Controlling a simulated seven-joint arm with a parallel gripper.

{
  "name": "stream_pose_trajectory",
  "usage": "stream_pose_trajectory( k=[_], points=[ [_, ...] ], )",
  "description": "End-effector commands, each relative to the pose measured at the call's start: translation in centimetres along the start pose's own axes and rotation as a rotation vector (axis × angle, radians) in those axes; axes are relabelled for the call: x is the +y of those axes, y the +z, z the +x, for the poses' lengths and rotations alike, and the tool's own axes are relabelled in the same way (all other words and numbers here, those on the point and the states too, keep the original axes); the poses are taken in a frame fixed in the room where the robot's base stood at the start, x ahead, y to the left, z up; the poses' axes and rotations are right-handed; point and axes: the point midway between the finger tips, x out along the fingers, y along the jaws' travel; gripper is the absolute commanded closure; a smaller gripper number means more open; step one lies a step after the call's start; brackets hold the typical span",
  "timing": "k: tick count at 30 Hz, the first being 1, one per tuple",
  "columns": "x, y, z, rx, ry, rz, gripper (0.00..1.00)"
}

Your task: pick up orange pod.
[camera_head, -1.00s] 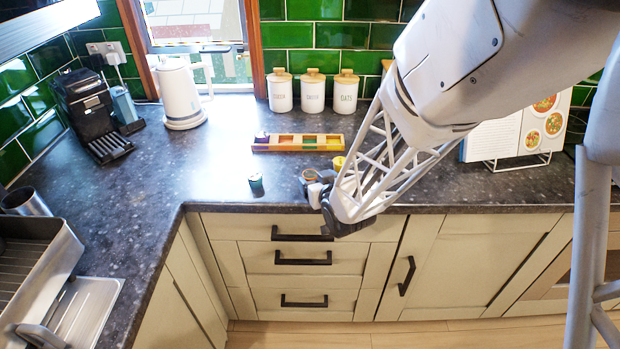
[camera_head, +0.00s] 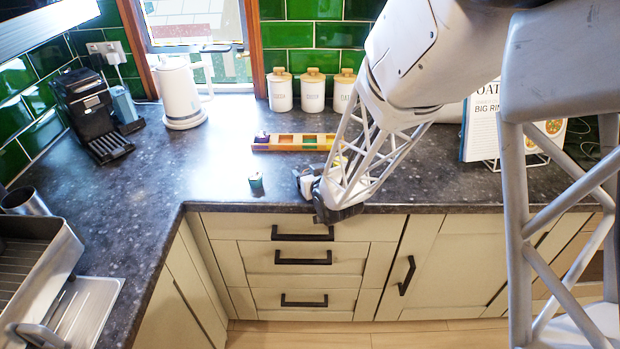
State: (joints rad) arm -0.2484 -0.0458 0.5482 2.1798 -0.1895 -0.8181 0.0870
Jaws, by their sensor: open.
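I cannot make out an orange pod for certain; my gripper and arm cover part of the counter where small pods stand. My gripper (camera_head: 303,181) is low over the counter near its front edge, and its fingers point left. The jaws are open, but what lies between or behind them is hidden. A small dark green pod (camera_head: 256,182) stands on the counter to the left of my gripper, apart from it. A wooden tray (camera_head: 322,148) with coloured compartments lies behind my gripper. A purple pod (camera_head: 262,136) sits in its left compartment.
White canisters (camera_head: 312,92) stand against the tiled wall behind the tray. A white kettle (camera_head: 180,95) and a black coffee machine (camera_head: 92,115) are at the back left. A recipe book (camera_head: 485,125) stands at right. The counter (camera_head: 190,165) left of the green pod is clear.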

Motion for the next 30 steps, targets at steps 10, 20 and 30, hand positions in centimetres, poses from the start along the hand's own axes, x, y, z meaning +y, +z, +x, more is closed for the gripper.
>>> stream_pose_trajectory(
  k=[10, 20, 30],
  points=[
    [-0.01, 0.02, 0.03, 0.000, 0.000, 0.000, 0.24],
    [0.00, 0.03, 0.02, -0.001, 0.000, 0.000, 0.43],
    [0.00, 0.04, 0.02, -0.001, 0.000, 0.000, 0.78]
  ],
)
